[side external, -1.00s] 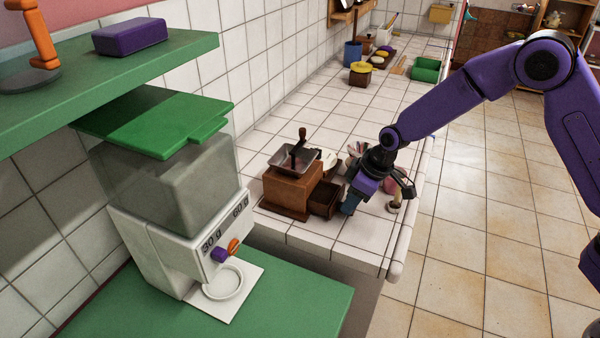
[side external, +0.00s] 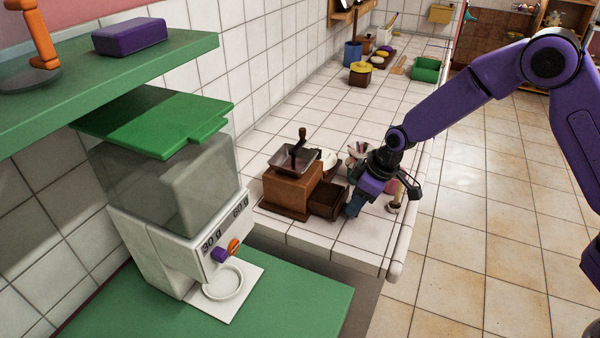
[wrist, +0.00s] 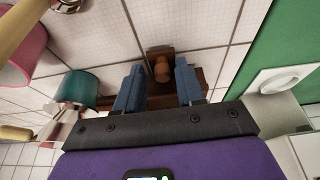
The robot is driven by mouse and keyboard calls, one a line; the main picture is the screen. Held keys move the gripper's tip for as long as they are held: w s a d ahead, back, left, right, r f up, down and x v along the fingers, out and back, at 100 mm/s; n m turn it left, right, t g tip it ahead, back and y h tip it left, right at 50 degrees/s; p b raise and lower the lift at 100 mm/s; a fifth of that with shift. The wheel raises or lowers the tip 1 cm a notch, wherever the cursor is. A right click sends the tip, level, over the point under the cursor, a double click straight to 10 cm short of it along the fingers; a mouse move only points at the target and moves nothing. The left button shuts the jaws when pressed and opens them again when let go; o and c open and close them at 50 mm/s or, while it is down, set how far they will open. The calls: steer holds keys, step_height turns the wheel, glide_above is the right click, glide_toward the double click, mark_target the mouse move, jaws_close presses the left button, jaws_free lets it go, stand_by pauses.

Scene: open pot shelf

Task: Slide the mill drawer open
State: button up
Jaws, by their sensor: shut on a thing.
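The coffee mill (side external: 290,190) is a brown wooden box with a metal hopper and a crank on top, standing on the white tiled counter. Its dark drawer (side external: 327,202) sticks out of the right side, partly open. My gripper (side external: 354,204) is at the drawer's outer end, shut on the drawer. In the wrist view, the two blue fingers of my gripper (wrist: 159,88) stand apart, with brown wood of the mill and a round knob (wrist: 161,70) between and beyond them. The exact contact of the fingertips is hidden.
A white dispenser (side external: 180,240) with a green lid stands on a green surface in front. Several small items, including a wooden-based pink one (side external: 397,200), stand close behind and beside my gripper. The counter's right edge (side external: 405,240) is near. Tiles behind the mill are mostly clear.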

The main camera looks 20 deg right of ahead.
steer(key=shift+s+d+f+g+h, duration=0.2)
steer(key=shift+s+d+f, duration=0.1)
steer(key=shift+f, duration=0.15)
steer(key=shift+s+d+f+g+h, duration=0.1)
steer(key=shift+s+d+f+g, duration=0.15)
steer(key=shift+f, duration=0.2)
steer(key=shift+w+a+r, duration=0.1)
steer(key=shift+a+r, duration=0.05)
steer(key=shift+r, duration=1.2)
steer(key=shift+a+r, duration=0.1)
steer(key=shift+r, duration=1.2)
steer(key=shift+r, duration=0.1)
steer(key=s+d+r+n+g, duration=0.15)
steer(key=s+r, duration=0.25)
steer(key=s, duration=0.5)
steer(key=s+d+r+n, duration=0.15)
steer(key=s+r, duration=0.25)
steer(key=s, duration=0.5)
steer(key=s+d+r+h, duration=0.1)
steer(key=s+d+r, duration=0.1)
steer(key=s+d, duration=0.9)
steer(key=s, duration=0.5)
steer(key=shift+d+n+h, duration=0.3)
steer(key=shift+d+h, duration=0.1)
